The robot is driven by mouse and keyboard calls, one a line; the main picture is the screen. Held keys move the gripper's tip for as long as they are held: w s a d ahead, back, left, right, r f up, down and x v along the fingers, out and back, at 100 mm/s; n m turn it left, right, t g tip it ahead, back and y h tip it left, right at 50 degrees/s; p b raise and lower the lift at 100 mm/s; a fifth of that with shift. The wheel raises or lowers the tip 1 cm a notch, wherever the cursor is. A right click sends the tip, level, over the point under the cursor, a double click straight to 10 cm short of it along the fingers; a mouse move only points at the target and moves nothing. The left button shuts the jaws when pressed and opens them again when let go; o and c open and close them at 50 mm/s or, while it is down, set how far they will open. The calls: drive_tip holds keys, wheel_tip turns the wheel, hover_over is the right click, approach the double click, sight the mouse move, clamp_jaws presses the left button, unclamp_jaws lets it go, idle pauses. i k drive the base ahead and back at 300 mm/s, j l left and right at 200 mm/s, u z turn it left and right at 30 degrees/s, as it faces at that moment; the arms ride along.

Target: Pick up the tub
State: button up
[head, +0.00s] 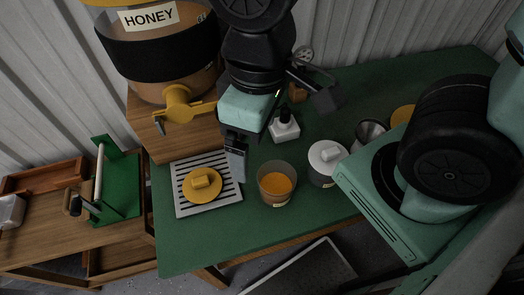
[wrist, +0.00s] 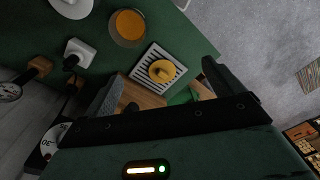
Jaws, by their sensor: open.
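The tub (head: 277,185) is a clear, round, open-topped cup with orange contents and a small label low on its front. It stands upright on the green table, right of the slotted grey tray (head: 232,193); it also shows at the top of the wrist view (wrist: 128,26). A yellow lid (head: 202,185) with a raised knob lies on the tray. My gripper (head: 236,170) is open and empty, above the tray's right side, left of the tub and apart from it. In the wrist view my gripper's fingers (wrist: 160,82) are spread wide.
A honey tank (head: 165,45) with a yellow tap stands on a wooden block (head: 160,130) behind the tray. A white-lidded grey jar (head: 325,163) is close right of the tub. A white square-based item (head: 284,128) stands behind it. The table front is clear.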

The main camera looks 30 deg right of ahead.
sight(277, 179)
drive_tip(key=z, duration=1.65)
drive_tip(key=k+j+z, duration=0.25)
drive_tip(key=k, duration=0.35)
drive_tip(key=k+z, duration=0.2)
drive_tip(key=k, duration=0.45)
